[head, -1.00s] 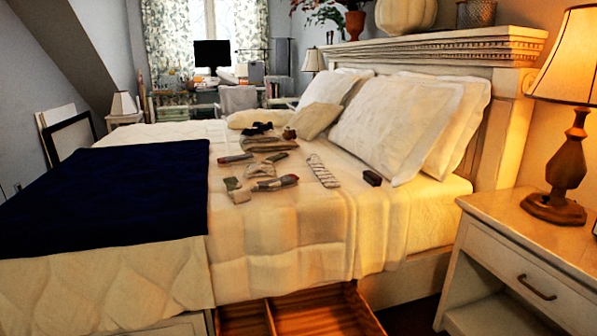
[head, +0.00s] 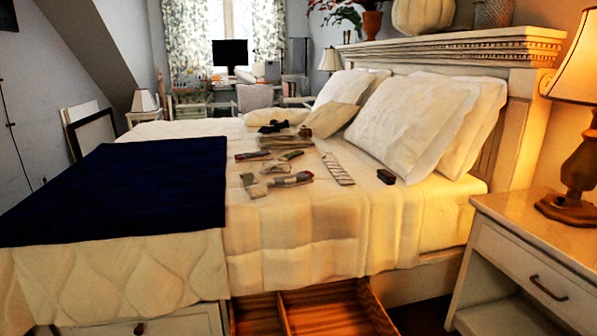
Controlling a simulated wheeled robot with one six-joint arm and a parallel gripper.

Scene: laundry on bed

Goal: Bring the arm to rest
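My arm and gripper do not show in the head view. The bed (head: 300,230) has a cream quilt and a dark blue blanket (head: 120,190) over its left part. Several small folded or rolled cloth items lie in the middle of the bed, among them a grey and red roll (head: 291,180). A pale patterned strip (head: 338,169) and a small dark block (head: 386,176) lie to their right. Whether my gripper is open or holds anything is hidden from me.
An open wooden drawer (head: 281,315) with a divider sticks out below the bed; what I see of it is empty. A white nightstand (head: 530,235) with a lamp (head: 578,170) stands at the right. White pillows (head: 410,125) lean on the headboard. A desk and chair (head: 252,97) stand behind.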

